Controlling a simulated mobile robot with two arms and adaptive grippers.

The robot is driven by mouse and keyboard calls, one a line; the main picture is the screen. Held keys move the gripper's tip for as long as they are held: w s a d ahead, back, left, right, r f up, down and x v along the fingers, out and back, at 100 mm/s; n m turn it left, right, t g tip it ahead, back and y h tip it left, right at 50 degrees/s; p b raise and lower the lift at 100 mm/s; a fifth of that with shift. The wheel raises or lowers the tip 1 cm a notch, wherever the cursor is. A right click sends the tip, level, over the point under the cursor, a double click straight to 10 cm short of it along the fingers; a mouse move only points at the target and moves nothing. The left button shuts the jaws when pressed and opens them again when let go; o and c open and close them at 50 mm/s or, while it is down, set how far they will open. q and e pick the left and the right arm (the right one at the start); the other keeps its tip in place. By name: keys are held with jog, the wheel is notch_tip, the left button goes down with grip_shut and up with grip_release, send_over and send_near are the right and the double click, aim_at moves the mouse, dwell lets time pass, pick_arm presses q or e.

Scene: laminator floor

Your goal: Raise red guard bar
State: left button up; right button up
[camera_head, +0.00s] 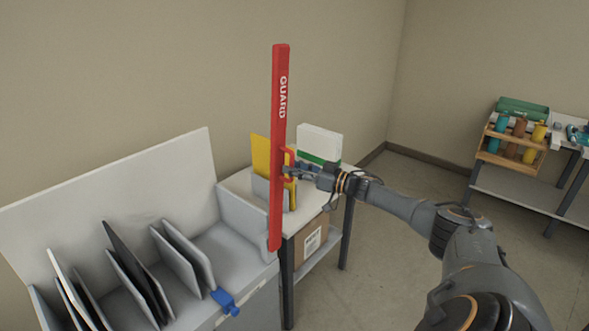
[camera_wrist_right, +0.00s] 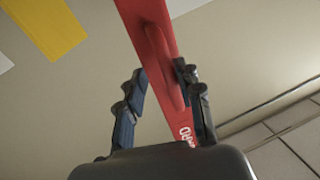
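The red guard bar (camera_head: 279,120), marked GUARD, stands nearly upright at the right end of the grey machine in the head view. Its lower end is by the machine's front corner. A red handle (camera_head: 289,160) sticks out from its right side. My right gripper (camera_head: 293,171) is at this handle. In the right wrist view the bar (camera_wrist_right: 150,28) runs up past the fingers, with the handle (camera_wrist_right: 166,72) between them. The right gripper (camera_wrist_right: 160,72) is open around the handle. The right finger is close to it, and a gap shows at the left finger. My left gripper is not in view.
The grey machine bed (camera_head: 215,245) holds several upright panels and a blue knob (camera_head: 225,301). Behind the bar, a side table (camera_head: 312,207) carries yellow and white-green items, with a cardboard box (camera_head: 311,241) below. A bench (camera_head: 520,187) with bottles stands far right. Floor between is clear.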

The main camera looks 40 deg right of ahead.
jog(key=shift+a, duration=0.2)
jog(key=v, duration=1.2)
jog(key=shift+d, duration=0.2)
jog(key=shift+f, duration=0.15)
dwell(0.3)
